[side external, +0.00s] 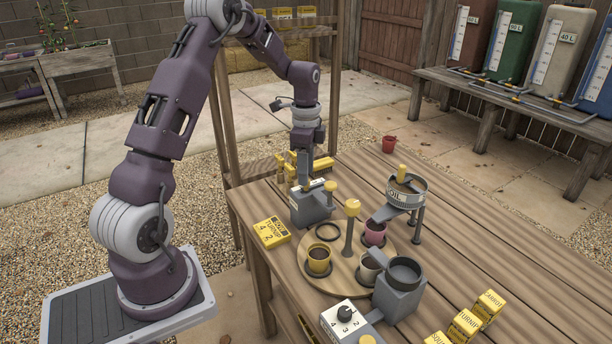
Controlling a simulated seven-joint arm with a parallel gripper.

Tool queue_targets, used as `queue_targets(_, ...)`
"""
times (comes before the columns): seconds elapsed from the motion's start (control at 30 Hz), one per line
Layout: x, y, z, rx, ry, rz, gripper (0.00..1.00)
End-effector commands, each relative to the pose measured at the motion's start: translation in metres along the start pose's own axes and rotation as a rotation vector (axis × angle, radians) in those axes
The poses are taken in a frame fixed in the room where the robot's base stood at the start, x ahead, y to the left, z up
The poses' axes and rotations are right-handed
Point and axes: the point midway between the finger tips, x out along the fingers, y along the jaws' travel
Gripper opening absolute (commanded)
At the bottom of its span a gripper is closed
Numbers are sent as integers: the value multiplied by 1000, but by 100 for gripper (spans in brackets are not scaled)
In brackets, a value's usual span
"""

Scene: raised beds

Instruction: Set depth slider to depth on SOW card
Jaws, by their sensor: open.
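My gripper (304,176) is open and points down just above the grey block (309,208) at the table's left end. The block has a pale strip on top, which looks like the depth slider's scale (313,185); its marks are too small to read. A yellow knob (331,187) stands at the strip's right end. My gripper partly hides the strip, and I cannot tell whether the fingers touch anything. A yellow card (272,232), apparently the SOW card, lies left of the block; large digits 4 and 2 show on it, with smaller text hard to read.
A round wooden turntable (340,270) holds several pots right of the block. A tall yellow-topped post (351,222) rises close by. The table's far right is mostly clear.

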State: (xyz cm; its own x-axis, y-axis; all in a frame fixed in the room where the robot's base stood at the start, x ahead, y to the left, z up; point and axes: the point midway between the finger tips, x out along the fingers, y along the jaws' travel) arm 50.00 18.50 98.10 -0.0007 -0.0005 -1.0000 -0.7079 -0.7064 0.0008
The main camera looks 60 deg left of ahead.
Motion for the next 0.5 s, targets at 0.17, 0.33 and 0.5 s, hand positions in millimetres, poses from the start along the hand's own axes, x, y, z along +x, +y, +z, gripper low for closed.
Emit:
queue_targets(0.17, 19, 0, 0, -1, 0, 1, 42)
queue_targets(0.33, 20, 0, 0, -1, 0, 0, 42)
queue_targets(0.5, 20, 0, 0, -1, 0, -1, 22)
